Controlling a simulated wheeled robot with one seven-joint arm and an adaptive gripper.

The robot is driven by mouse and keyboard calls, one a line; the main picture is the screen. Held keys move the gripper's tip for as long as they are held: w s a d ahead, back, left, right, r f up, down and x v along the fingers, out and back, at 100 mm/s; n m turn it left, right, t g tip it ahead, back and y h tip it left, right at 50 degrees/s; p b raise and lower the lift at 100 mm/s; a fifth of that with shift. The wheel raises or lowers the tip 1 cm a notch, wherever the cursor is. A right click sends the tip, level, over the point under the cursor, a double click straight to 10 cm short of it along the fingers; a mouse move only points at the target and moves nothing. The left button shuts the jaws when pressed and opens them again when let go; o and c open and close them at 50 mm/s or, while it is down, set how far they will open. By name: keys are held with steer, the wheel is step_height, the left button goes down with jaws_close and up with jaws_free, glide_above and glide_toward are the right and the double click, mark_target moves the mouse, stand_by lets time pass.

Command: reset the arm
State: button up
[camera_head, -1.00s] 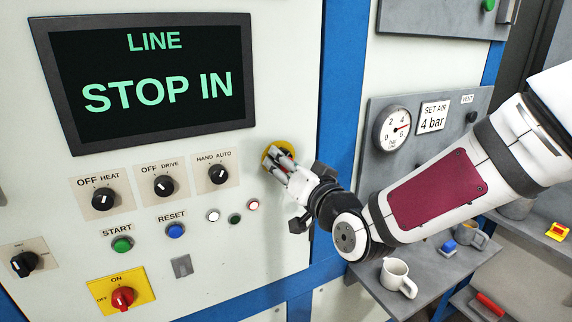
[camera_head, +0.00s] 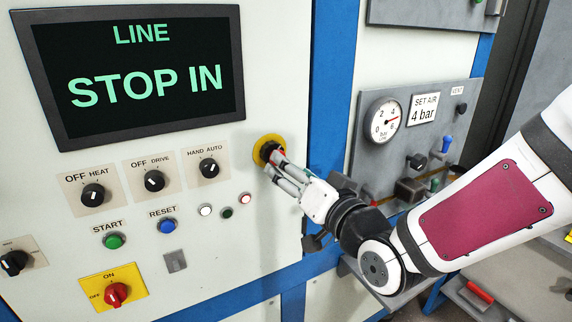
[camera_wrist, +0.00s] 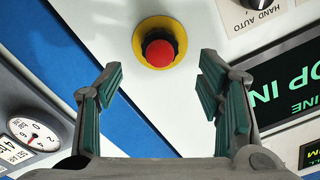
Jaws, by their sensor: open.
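My gripper (camera_head: 279,172) is open and empty in front of the white control panel, on the right side in the head view. Its fingers point at a red mushroom button on a round yellow plate (camera_head: 262,141); they partly hide the button there. In the wrist view the red button (camera_wrist: 160,49) shows whole, beyond and between the two spread fingertips of my gripper (camera_wrist: 160,68). There the fingers look apart from the button. My arm reaches in from the right.
The panel carries a screen (camera_head: 140,75) reading "LINE STOP IN", dark knobs, a green START button (camera_head: 114,241), a blue RESET button (camera_head: 168,226) and a red switch (camera_head: 117,294). A grey board with a gauge (camera_head: 384,121) stands to the right, behind my arm.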

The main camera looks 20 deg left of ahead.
steer(key=shift+s+d, duration=0.15)
steer(key=shift+d, duration=0.05)
stand_by(0.3)
steer(key=d+f+g+h, duration=0.15)
steer(key=d+h, duration=0.95)
steer(key=d, duration=1.1)
steer(key=s+d+m+g+h, duration=0.1)
steer(key=s+d+m+g, duration=0.1)
steer(key=s+d, duration=0.4)
steer(key=s+d+r+m+g+h, duration=0.1)
steer(key=s+d+g, duration=0.1)
steer(key=s+d, duration=0.5)
steer(key=s, duration=0.6)
steer(key=shift+d+r+m+h, duration=0.15)
steer(key=shift+d+m+h, duration=0.05)
steer(key=shift+m+h, duration=0.2)
steer(key=shift+g, duration=0.25)
